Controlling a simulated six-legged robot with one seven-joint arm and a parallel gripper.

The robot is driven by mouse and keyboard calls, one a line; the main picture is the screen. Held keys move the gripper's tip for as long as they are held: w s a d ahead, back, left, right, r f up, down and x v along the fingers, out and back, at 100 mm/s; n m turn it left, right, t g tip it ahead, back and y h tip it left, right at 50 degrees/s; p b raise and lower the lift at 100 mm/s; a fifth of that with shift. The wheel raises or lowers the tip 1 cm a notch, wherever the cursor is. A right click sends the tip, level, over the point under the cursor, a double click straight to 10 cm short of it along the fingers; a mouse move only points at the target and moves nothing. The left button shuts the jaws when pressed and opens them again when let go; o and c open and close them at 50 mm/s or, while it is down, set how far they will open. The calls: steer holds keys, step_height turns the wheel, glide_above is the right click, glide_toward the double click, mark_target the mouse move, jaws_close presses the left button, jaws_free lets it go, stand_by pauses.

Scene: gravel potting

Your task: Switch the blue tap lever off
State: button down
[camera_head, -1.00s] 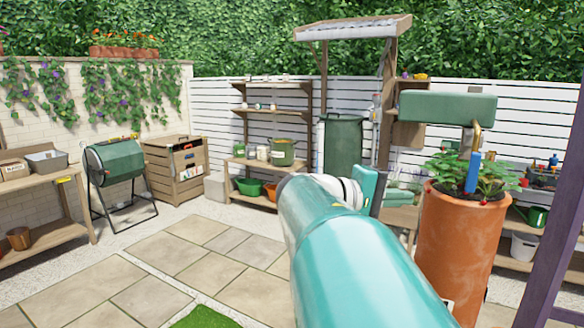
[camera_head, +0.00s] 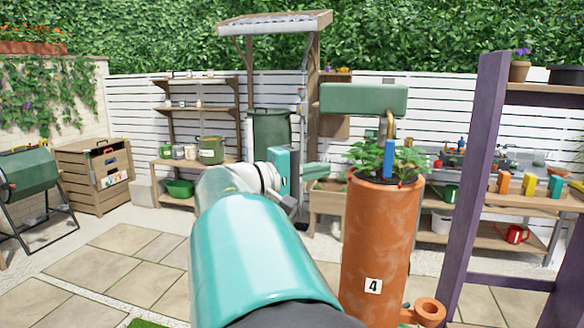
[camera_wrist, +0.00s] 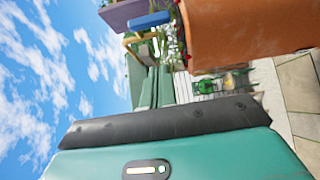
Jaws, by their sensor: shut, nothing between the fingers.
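The blue lever (camera_head: 388,161) hangs upright below a brass pipe (camera_head: 390,126) at the green tank (camera_head: 364,98), over the tall terracotta pot (camera_head: 376,245) marked 4. It also shows sideways at the top of the wrist view (camera_wrist: 150,21). My gripper (camera_head: 292,202) is left of the pot and apart from the lever. My own arm partly hides the gripper in the head view. Its jaws are shut and empty. The dark edge and teal body of my gripper (camera_wrist: 165,122) fill the lower wrist view.
A purple post and shelf frame (camera_head: 476,190) stands right of the pot. A bench (camera_head: 500,198) behind it holds coloured boxes and cans. Paving (camera_head: 120,255) lies open at the left.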

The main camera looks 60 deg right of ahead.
mark_target(388, 157)
steer(key=s+a+x, duration=0.1)
steer(key=s+x, duration=0.1)
steer(key=x, duration=0.9)
steer(key=shift+s, duration=0.3)
steer(key=shift+w, duration=0.1)
steer(key=shift+d, duration=0.1)
